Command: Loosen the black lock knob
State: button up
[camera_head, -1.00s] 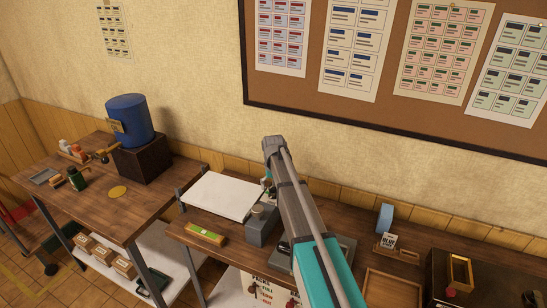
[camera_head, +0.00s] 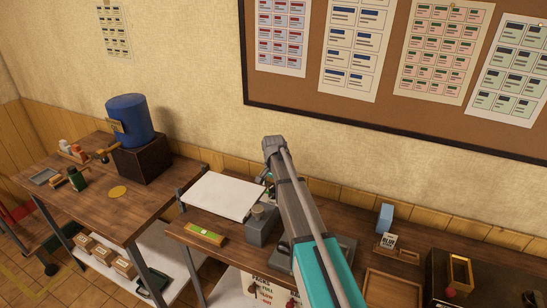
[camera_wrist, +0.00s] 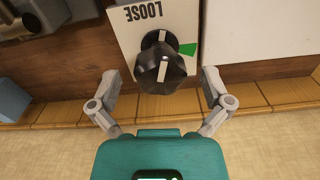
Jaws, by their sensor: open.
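The black lock knob (camera_wrist: 161,70) shows in the wrist view, with a pale line across its face. It sits in front of a white plate (camera_wrist: 128,37) marked "LOOSE", upside down in this view, with a green wedge (camera_wrist: 188,49) beside the knob. My gripper (camera_wrist: 160,83) is open, one finger on each side of the knob, with gaps visible between fingers and knob. In the head view, my arm hides the knob and most of the press, and the gripper is largely hidden behind the wrist.
A white board (camera_head: 222,195) lies left of my arm, near a grey block (camera_head: 262,228) and a green-yellow level-like item (camera_head: 206,234). A wooden tray (camera_head: 392,290) and a blue block (camera_head: 385,217) are to the right.

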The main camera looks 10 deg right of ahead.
jog(key=shift+r+m, duration=0.1)
jog(key=shift+m, duration=0.5)
notch_tip(320, 180, up, 14)
jog(key=p, duration=1.3)
jog(key=shift+f+p, duration=0.2)
jog(key=shift+p, duration=0.15)
jog(key=s+f+n+b, duration=0.4)
jog(key=s+f+b, duration=0.3)
jog(key=s, duration=0.7)
jog(key=s+a+f+n+b, duration=0.1)
jog(key=s+f+n+b, duration=0.4)
jog(key=s, duration=1)
jog(key=shift+f+n+b, duration=0.3)
jog(key=shift+f+b, duration=0.65)
